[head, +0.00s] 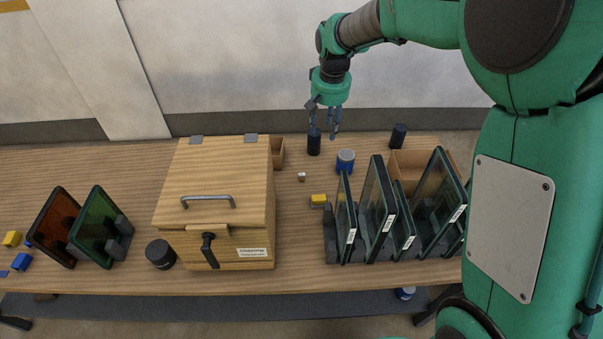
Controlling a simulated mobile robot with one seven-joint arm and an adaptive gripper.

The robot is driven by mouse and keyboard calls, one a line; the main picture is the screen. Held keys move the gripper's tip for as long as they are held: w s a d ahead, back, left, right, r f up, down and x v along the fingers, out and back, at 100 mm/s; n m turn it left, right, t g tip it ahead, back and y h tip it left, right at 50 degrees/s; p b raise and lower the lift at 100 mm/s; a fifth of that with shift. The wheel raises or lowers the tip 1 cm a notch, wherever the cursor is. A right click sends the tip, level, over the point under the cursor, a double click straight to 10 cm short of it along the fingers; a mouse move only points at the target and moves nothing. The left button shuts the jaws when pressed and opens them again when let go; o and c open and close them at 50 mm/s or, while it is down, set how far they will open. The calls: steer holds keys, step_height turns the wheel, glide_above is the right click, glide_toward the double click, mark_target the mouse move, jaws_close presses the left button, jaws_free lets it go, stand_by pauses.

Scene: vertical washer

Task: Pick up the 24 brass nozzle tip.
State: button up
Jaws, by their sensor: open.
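A very small pale and brownish piece (302,177) sits on the wooden table, right of the wooden box. It may be the brass nozzle tip, but it is too small for me to read any number on it. My gripper (324,121) is open above the back part of the table, pointing down. It is behind and a little to the right of the small piece, apart from it. A dark cylinder (314,143) stands right under the left finger; I cannot tell whether they touch.
A wooden box (213,180) with a handle and black latch stands left. A blue and white jar (345,160), yellow block (318,200) and racked glass panels (376,208) are right. Another dark cylinder (398,136) and an open tray (402,158) stand back right.

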steer(key=w+a+f, duration=0.2)
steer(key=w+f, duration=0.1)
steer(key=f, duration=0.3)
steer(key=w+a+f+g, duration=0.1)
steer(key=w+a+f, duration=0.1)
steer(key=f, duration=0.5)
steer(key=w+a+f, duration=0.3)
steer(key=w+f, duration=0.1)
steer(key=f, duration=0.2)
steer(key=shift+w+f+g, duration=0.2)
steer(key=shift+w+g, duration=0.1)
steer(key=shift+d+f, duration=0.1)
steer(key=b, duration=0.2)
glide_above(302, 174)
steer(key=shift+f, duration=4.25)
steer(key=shift+f+b, duration=0.55)
steer(key=shift+f, duration=2)
steer(key=shift+c, duration=0.5)
jaws_close()
